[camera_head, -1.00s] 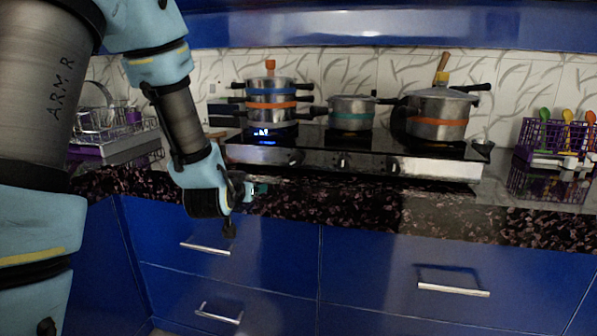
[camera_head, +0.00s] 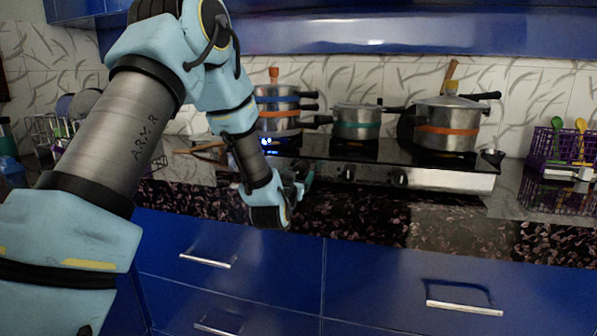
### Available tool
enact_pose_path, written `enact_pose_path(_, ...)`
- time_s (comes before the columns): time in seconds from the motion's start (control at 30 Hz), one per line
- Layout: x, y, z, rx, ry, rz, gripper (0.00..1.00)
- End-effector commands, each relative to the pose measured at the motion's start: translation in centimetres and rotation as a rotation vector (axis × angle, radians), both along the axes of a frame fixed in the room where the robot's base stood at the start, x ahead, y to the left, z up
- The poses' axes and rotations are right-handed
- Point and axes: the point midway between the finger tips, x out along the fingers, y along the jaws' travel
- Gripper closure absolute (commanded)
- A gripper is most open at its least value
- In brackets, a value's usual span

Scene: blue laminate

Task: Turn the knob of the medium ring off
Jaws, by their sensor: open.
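A black gas stove (camera_head: 440,178) with a steel front panel stands on the counter. Two dark knobs show on the panel, a middle knob (camera_head: 348,173) and a right knob (camera_head: 399,177). The left end of the panel is hidden behind my arm. A blue glow (camera_head: 268,145) shows at the left ring, under a stack of steel pots (camera_head: 277,123). Which ring is the medium one I cannot tell. My gripper (camera_head: 306,180) is open, close in front of the panel's left part, left of the middle knob. Contact cannot be made out.
A small pot (camera_head: 356,122) stands on the middle ring and a larger pot (camera_head: 446,125) on the right ring, their handles sticking out. A purple basket (camera_head: 546,145) with utensils stands at the right. The dark counter edge (camera_head: 420,230) and blue drawers lie below.

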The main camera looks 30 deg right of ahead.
Motion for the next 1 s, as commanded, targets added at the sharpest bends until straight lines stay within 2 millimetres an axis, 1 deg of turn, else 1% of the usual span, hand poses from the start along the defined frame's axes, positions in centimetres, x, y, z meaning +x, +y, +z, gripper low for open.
enact_pose_path(0.03,0.42,-0.36,0.07,0.000,0.000,0.000,0.22)
enact_pose_path(0.17,1.01,-0.87,0.01,0.001,0.001,0.000,0.22)
enact_pose_path(0.47,1.13,-0.97,-0.04,0.001,0.001,0.000,0.22)
enact_pose_path(1.0,1.11,-0.95,-0.04,0.001,0.001,0.000,0.82)
